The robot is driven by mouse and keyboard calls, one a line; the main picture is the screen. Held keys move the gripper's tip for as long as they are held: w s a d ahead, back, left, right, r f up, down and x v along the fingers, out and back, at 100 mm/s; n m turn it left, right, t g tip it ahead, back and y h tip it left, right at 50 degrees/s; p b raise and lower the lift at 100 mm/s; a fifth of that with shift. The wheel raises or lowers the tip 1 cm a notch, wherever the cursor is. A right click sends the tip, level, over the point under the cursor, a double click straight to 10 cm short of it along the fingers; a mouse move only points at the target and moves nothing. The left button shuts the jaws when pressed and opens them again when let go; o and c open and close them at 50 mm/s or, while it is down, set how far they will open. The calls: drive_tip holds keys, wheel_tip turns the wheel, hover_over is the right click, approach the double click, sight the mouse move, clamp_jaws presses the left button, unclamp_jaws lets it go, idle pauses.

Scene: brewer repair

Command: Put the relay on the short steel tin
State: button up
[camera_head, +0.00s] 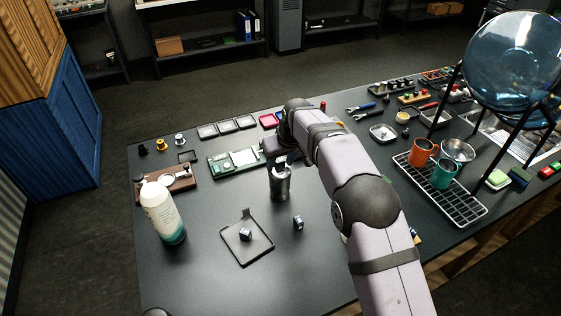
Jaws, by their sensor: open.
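My gripper (283,162) points down just above a steel cylinder (281,187) in the middle of the table; its fingers are small here and partly hidden by my arm. It is open, and I see nothing held. Whether this cylinder is the short steel tin I cannot tell. A small dark block with a pale top (298,222) lies on the table right of and nearer than the cylinder. A similar block (246,234) sits on a dark square tray (262,250). Either block could be the relay; their markings are too small to read.
A white bottle (162,212) stands at left, near a wooden board (182,186). A green circuit board (236,162) lies behind the cylinder. At right, orange (422,152) and teal (443,173) mugs stand on a wire rack (456,203). The front table is mostly clear.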

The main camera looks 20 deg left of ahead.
drive_tip(key=b+v, duration=0.3)
drive_tip(key=v, duration=0.9)
drive_tip(key=shift+r, duration=0.2)
drive_tip(key=s+d+f+m+g+h, duration=0.1)
drive_tip(key=s+d+f+m, duration=0.25)
drive_tip(key=d, duration=0.85)
drive_tip(key=s+d+f+m+h, duration=0.15)
drive_tip(key=s+d+f, duration=0.25)
drive_tip(key=d, duration=0.8)
drive_tip(key=s+d+f+m, duration=0.1)
drive_tip(key=s+d+f, duration=0.2)
drive_tip(key=s, duration=0.3)
drive_tip(key=s+d+f+m+g, duration=0.1)
drive_tip(key=s+d+f, duration=0.2)
drive_tip(key=s+d, duration=0.2)
drive_tip(key=s+d+f+m+g, duration=0.1)
drive_tip(key=s+d+f+m, duration=0.1)
drive_tip(key=s, duration=0.6)
drive_tip(key=d+f, duration=0.1)
drive_tip(key=d, duration=0.1)
drive_tip(key=shift+s+d+h, duration=0.2)
drive_tip(key=shift+d+h, duration=0.15)
